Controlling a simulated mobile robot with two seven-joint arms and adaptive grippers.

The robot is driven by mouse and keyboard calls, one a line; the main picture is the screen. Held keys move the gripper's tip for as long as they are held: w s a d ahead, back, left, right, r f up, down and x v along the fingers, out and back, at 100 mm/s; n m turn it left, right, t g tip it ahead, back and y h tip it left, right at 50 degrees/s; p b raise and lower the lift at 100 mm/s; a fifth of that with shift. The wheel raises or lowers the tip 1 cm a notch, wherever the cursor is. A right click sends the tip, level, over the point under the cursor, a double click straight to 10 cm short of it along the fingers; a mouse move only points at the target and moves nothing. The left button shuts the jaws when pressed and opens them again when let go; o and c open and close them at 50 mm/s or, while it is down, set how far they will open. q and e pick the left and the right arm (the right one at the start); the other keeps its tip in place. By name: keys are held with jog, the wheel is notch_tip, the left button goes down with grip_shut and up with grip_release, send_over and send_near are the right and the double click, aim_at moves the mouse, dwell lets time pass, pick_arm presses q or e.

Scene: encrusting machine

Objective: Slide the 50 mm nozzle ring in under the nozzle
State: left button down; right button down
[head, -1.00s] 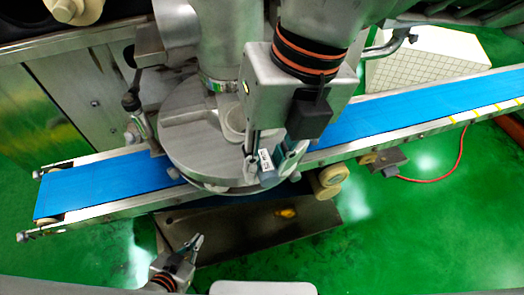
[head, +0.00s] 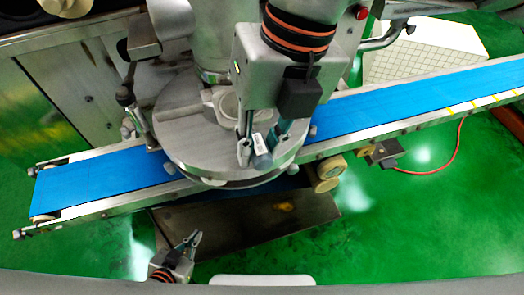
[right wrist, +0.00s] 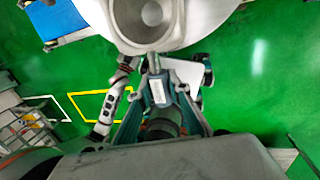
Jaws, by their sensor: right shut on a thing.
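My right gripper (head: 264,145) comes down over the front of the machine's round metal head (head: 180,140). It is shut on a pale labelled piece, which I take as the handle of the 50 mm nozzle ring (head: 257,141). The label also shows in the right wrist view between the fingers (right wrist: 157,92). The ring's own opening is not clearly told apart from the machine. A metal column (head: 207,40) stands over the head; the nozzle's outlet is hidden. My left gripper (head: 194,238) is open and empty, low in front of the conveyor.
A blue conveyor belt (head: 100,180) runs under the round head and on to the upper right (head: 400,110). Side rollers (head: 328,172) and a sensor block (head: 381,153) stick out on the near side. A dark metal tray (head: 240,232) lies below.

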jog(key=shift+w+a, duration=0.2)
jog(key=shift+w, duration=0.4)
jog(key=shift+w+a, duration=0.2)
jog(key=shift+w, duration=0.35)
jog(key=shift+w, duration=0.1)
jog(key=shift+w+a, duration=0.25)
jog(key=shift+w, duration=0.45)
jog(key=shift+w+a, duration=0.2)
jog(key=shift+w, duration=0.5)
jog(key=shift+w+a+r, duration=0.1)
jog(key=shift+w+r, duration=0.15)
jog(key=shift+w, duration=0.05)
jog(key=shift+w+r, duration=0.15)
jog(key=shift+w, duration=0.1)
jog(key=shift+s, duration=0.35)
